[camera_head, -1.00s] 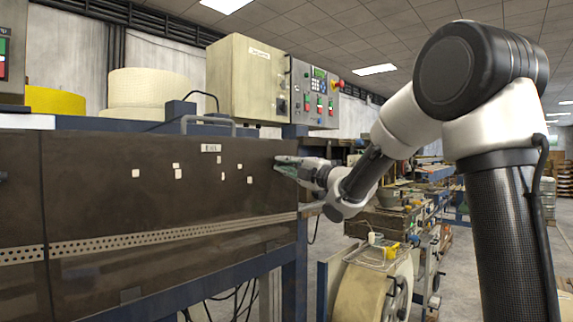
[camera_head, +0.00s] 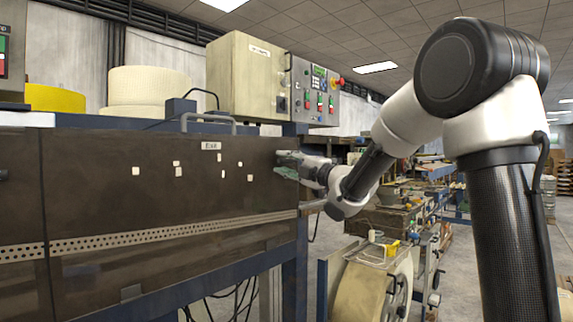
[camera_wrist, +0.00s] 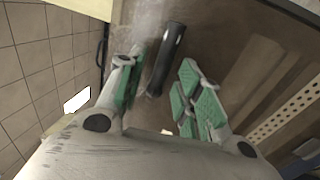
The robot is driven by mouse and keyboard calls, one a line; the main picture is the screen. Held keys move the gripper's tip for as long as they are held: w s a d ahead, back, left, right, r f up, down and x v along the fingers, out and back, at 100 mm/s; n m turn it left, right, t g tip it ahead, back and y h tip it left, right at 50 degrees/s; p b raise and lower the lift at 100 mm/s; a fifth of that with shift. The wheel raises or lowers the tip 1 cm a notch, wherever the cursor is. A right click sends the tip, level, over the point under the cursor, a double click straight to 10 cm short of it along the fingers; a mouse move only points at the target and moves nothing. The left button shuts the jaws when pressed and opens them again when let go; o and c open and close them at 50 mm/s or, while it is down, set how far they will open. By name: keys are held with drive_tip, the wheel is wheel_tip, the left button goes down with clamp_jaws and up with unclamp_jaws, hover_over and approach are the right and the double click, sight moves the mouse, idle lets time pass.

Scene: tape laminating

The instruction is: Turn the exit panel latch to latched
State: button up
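The exit panel (camera_head: 120,200) is a dark brown, see-through-looking cover with a small "Exit" label (camera_head: 211,146) near its top edge. My gripper (camera_head: 280,166) is at the panel's upper right edge. In the wrist view the latch (camera_wrist: 167,58) is a dark, elongated handle on the panel face, lying slantwise. My gripper (camera_wrist: 162,78) is open there, its green-padded fingers on either side of the latch. A gap shows between the latch and the right finger; contact at the left finger is unclear. In the head view the latch is hidden behind my gripper.
A beige cabinet (camera_head: 240,78) and a control box (camera_head: 315,92) with red and green buttons stand above the panel. A grey bar handle (camera_head: 208,118) rises from its top edge. A tape roll unit (camera_head: 365,285) stands below right. Open floor lies further right.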

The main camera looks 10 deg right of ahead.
drive_tip(key=v, duration=1.2)
drive_tip(key=shift+w, duration=0.1)
